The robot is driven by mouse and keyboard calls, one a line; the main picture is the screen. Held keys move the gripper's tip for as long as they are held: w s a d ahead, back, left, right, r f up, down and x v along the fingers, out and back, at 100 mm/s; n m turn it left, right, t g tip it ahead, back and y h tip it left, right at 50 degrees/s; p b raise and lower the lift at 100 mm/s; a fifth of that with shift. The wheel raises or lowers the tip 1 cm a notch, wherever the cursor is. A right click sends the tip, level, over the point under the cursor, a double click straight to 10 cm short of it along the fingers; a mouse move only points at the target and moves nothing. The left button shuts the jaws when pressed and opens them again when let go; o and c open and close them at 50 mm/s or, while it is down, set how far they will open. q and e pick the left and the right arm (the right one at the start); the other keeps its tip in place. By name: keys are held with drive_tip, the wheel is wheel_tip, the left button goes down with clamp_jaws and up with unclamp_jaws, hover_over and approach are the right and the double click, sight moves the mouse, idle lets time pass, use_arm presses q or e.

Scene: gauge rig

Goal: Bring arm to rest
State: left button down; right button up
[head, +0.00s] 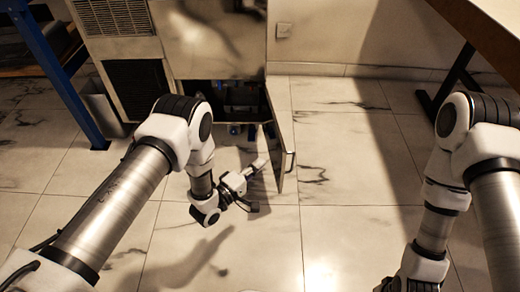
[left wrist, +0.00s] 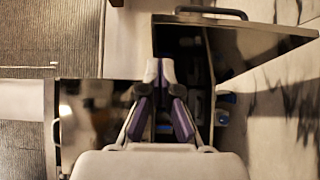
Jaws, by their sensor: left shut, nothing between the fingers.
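My left arm comes in from the left in the head view. Its gripper (head: 262,163) is just in front of the open cabinet door (head: 281,125), low over the floor. In the left wrist view the left gripper (left wrist: 165,65) has its fingertips together with nothing between them. The open door (left wrist: 235,42) with its dark handle (left wrist: 212,12) lies beyond the fingers there. Whether the gripper touches the door cannot be told. My right arm comes in at the right of the head view, bent downward; its gripper is cut off by the bottom edge.
The metal cabinet (head: 208,38) stands ahead, its lower compartment (head: 235,98) open and dark inside. A grey bin (head: 101,108) and a blue frame post (head: 55,70) stand to the left. A table (head: 490,30) is at the upper right. The tiled floor (head: 350,180) between the arms is clear.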

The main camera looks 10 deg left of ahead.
use_arm(q)
drive_tip(key=s+a+f+m+g+y+p, duration=0.1)
drive_tip(key=s+a+f+m+g+y, duration=0.15)
drive_tip(key=s+a+g+y, duration=0.6)
drive_tip(key=s+a+f+m+g+y, duration=0.1)
drive_tip(key=s+a+f+m+g, duration=0.2)
drive_tip(key=s, duration=0.9)
drive_tip(key=s+a+m+g, duration=0.3)
drive_tip(key=s+m+g, duration=0.15)
drive_tip(key=s, duration=0.75)
wheel_tip(320, 180, up, 33)
drive_tip(key=m+t+p, duration=0.1)
drive_tip(key=p, duration=3.2)
drive_tip(key=shift+r+p, duration=0.2)
drive_tip(key=shift+p, duration=0.2)
drive_tip(key=shift+a, duration=0.1)
